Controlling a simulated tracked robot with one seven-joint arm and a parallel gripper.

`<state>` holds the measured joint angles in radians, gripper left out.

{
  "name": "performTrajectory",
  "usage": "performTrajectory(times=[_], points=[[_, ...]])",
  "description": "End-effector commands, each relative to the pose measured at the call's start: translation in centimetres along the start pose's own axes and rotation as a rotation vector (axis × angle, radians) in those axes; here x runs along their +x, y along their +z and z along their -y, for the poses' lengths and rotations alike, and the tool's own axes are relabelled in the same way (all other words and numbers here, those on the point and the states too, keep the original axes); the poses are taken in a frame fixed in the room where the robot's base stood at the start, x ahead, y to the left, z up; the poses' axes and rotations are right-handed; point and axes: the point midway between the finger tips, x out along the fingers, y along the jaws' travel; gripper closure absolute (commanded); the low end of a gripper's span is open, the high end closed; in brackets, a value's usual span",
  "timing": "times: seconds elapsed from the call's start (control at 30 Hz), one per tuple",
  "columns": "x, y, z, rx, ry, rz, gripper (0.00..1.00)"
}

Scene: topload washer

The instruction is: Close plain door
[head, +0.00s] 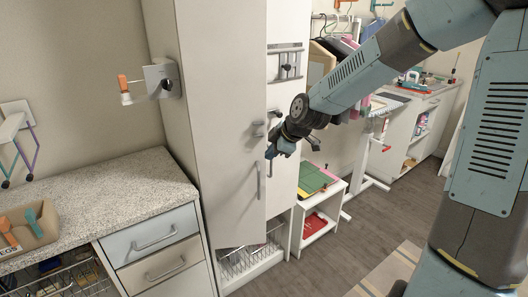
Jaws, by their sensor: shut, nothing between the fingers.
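The plain door (222,100) is the tall, off-white door of the cabinet left of centre. It looks ajar, with its lower edge standing out in front of the cabinet opening. My gripper (272,153) is at the door's right edge, just above and right of the bar handle. Its fingers are small and dark here and look shut and empty. I cannot tell whether they touch the door. The door hides most of the cabinet's inside.
A wire basket (240,262) shows under the door. A granite-look counter (100,199) with drawers stands at left, close to the cabinet. A small white shelf (322,222) and a clothes rack are to the right. Open wooden floor (340,262) lies in front.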

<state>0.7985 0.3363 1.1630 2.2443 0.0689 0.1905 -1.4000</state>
Motion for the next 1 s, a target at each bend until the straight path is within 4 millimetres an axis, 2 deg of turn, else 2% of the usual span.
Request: performTrajectory(times=[0.43,0.7,1.0], points=[[2.9,-0.1,0.1,-0.002,-0.002,-0.001,1.0],[4.2,-0.1,-2.4,0.0,0.0,-0.001,1.0],[4.7,0.0,-3.5,0.0,0.0,0.0,1.0]])
